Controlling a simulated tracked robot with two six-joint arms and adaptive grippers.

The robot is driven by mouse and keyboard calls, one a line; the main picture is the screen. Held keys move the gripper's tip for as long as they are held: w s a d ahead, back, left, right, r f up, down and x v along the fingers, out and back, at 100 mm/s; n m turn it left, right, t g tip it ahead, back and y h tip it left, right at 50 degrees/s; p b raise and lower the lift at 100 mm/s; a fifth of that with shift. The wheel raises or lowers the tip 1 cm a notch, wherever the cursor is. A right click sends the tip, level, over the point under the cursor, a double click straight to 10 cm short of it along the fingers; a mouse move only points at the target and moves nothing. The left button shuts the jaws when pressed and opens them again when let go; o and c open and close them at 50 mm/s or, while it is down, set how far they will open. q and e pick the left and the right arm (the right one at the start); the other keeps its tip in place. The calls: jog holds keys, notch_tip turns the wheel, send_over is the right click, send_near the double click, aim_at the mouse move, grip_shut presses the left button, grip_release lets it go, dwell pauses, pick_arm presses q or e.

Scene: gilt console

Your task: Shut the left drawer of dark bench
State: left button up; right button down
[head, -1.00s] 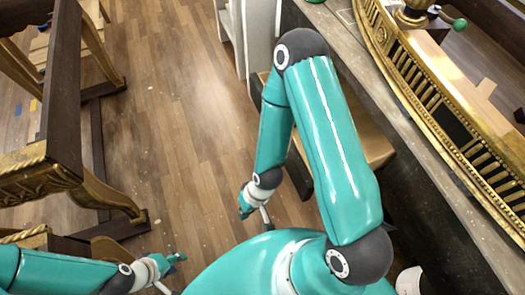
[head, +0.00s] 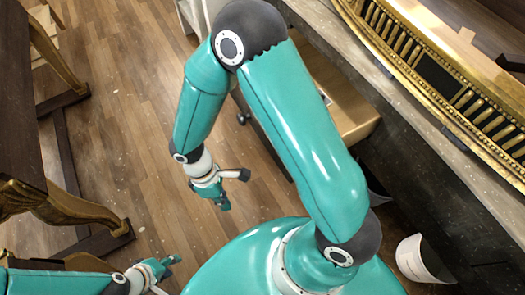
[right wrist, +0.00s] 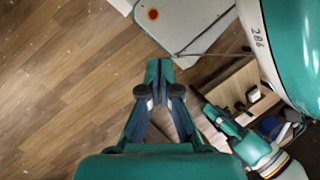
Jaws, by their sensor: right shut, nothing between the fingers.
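The dark bench (head: 425,165) runs diagonally down the right of the head view, with a worn grey top edge. A tan box-like piece with a dark side (head: 345,108), apparently a pulled-out drawer, juts from its front, partly hidden behind my right arm. I cannot tell for sure that it is the left drawer. My right gripper (head: 228,186) is over the floor left of this piece, apart from it. It also shows in the right wrist view (right wrist: 160,72), fingers together and empty. My left gripper (head: 158,272) is low at the left, over floor; its opening is unclear.
A gilt ornate piece (head: 440,75) lies along the bench top. Dark wood furniture with gilt legs (head: 75,210) stands at the left. A white bin (head: 418,262) stands by the bench front. The wooden floor (head: 125,120) between is clear.

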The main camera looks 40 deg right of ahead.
jog(key=w+d+r+n+t+h+b, duration=0.1)
jog(key=w+d+r+n+h+b, duration=0.15)
jog(key=r+h, duration=0.35)
jog(key=w+d+r+n+t+h+b, duration=0.1)
jog(key=w+d+r+n+h+b, duration=0.2)
jog(key=r, duration=0.4)
jog(key=b, duration=0.1)
send_near(269, 147)
jog(key=x, duration=0.5)
jog(key=shift+s+a+f, duration=0.15)
jog(key=shift+f, duration=0.2)
pick_arm(q)
notch_tip(269, 147, down, 8)
pick_arm(e)
jog(key=shift+s+d+n, duration=0.1)
jog(key=shift+d+n, duration=0.15)
jog(key=shift+d, duration=0.3)
